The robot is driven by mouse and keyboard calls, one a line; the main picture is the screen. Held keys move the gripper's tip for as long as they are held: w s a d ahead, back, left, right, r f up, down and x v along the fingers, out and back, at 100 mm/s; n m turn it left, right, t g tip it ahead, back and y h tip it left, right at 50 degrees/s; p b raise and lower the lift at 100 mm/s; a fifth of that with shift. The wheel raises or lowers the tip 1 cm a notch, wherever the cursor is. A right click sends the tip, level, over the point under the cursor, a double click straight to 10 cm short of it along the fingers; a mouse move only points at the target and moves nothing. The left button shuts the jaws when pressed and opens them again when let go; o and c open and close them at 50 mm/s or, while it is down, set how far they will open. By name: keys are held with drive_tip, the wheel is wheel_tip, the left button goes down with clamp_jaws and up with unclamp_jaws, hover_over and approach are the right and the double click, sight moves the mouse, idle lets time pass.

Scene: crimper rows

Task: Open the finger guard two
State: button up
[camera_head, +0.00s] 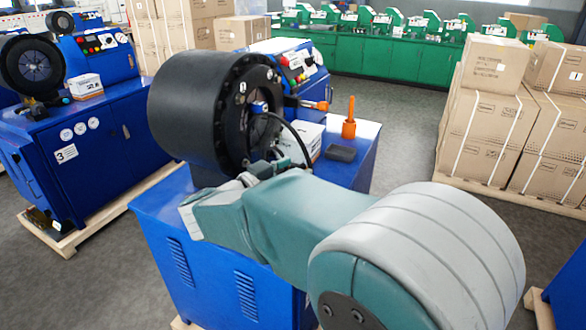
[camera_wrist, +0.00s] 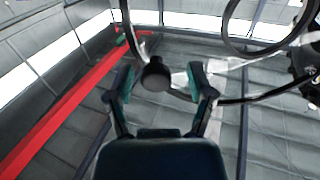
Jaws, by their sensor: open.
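A black crimper head (camera_head: 215,115) sits on the blue machine in front of me. A thin black curved rod (camera_head: 298,138), which looks like its finger guard, arcs out from the head's face. In the wrist view, black rods (camera_wrist: 233,45) curve across the top and right. A round black knob (camera_wrist: 155,76) shows between my gripper's fingertips (camera_wrist: 160,88). The fingers are spread, with gaps seen beside the knob; I cannot tell whether either touches it. In the head view my gripper (camera_head: 262,168) is small, beside the head's face, and partly hidden by my arm.
An orange handle (camera_head: 349,119), a dark tray (camera_head: 341,153) and a white box (camera_head: 305,140) are on the machine's top. Another blue machine marked 3 (camera_head: 68,154) stands left. Stacked cartons (camera_head: 490,115) stand right. Grey floor (camera_head: 400,125) between is clear.

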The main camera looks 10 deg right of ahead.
drive_tip(key=v, duration=1.2)
drive_tip(key=shift+w+a+f, duration=0.1)
drive_tip(key=shift+f, duration=0.05)
drive_tip(key=w+d+r+n+t+y, duration=0.3)
drive_tip(key=w+r+n+t+y, duration=0.35)
drive_tip(key=t+y, duration=0.4)
drive_tip(key=s+d+f+n+g+y, duration=0.1)
drive_tip(key=s+d+f+g, duration=0.2)
drive_tip(key=s, duration=0.5)
drive_tip(key=s+d+f+n+g+y, duration=0.2)
drive_tip(key=s+d+f+g, duration=0.2)
drive_tip(key=s+f+g, duration=0.2)
drive_tip(key=s+d+f+n+g+y, duration=0.2)
drive_tip(key=s+d+f+g, duration=0.2)
drive_tip(key=s, duration=0.6)
drive_tip(key=shift+s+f+g, duration=0.15)
drive_tip(key=shift+f+g, duration=0.4)
drive_tip(key=shift+f, duration=0.45)
